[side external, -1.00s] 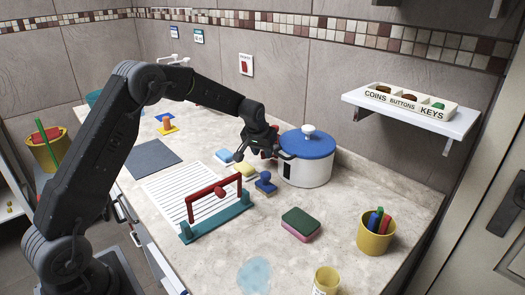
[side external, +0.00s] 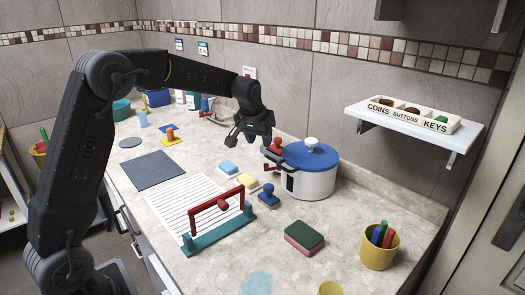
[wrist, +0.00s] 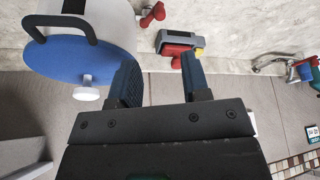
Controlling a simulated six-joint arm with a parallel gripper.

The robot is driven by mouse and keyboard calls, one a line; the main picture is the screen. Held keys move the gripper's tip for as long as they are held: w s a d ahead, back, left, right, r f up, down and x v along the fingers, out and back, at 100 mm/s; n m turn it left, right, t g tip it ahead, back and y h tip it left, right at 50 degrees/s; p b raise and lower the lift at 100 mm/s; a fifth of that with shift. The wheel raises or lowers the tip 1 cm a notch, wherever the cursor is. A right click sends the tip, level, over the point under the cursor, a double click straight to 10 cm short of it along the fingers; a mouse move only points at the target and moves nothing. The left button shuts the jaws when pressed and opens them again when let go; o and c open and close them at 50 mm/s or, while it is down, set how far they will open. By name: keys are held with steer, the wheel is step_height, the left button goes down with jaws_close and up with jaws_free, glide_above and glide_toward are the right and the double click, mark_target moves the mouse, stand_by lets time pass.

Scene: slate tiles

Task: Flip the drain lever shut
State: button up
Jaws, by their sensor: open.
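My gripper (side external: 251,137) is open and empty above the counter, left of the blue-lidded pot. Its two separated fingers also show in the wrist view (wrist: 161,82). A grey fixture (wrist: 178,41) with a red part (wrist: 176,50) and a yellow end lies beyond the fingertips in the wrist view. The red part may be the drain lever; I cannot tell for certain, nor its position. The gripper appears apart from it. This fixture is largely hidden behind my gripper in the side view. A metal tap (side external: 216,113) stands farther back along the wall.
The white pot (side external: 313,183) with a blue lid stands close to the right. A red dumbbell-shaped item (wrist: 152,14) is beside it. Sponges, a blue stamp (side external: 268,195) and a red-and-teal frame (side external: 217,236) stand in front. A shelf (side external: 412,129) juts from the wall at right.

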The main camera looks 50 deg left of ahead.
mark_target(266, 164)
steer(key=shift+v, duration=1.15)
steer(key=w+f+m, duration=0.1)
steer(key=f, duration=0.3)
steer(key=w+a+f+m+h, duration=0.1)
steer(key=w+f+m, duration=0.1)
steer(key=f, duration=0.2)
steer(key=w+a+f+m, duration=0.1)
steer(key=f, duration=0.4)
steer(key=shift+w+a+m+h, duration=0.15)
steer(key=shift+w+m+h, duration=0.15)
steer(key=shift+w+h, duration=0.1)
steer(key=shift+r, duration=0.1)
jaws_close()
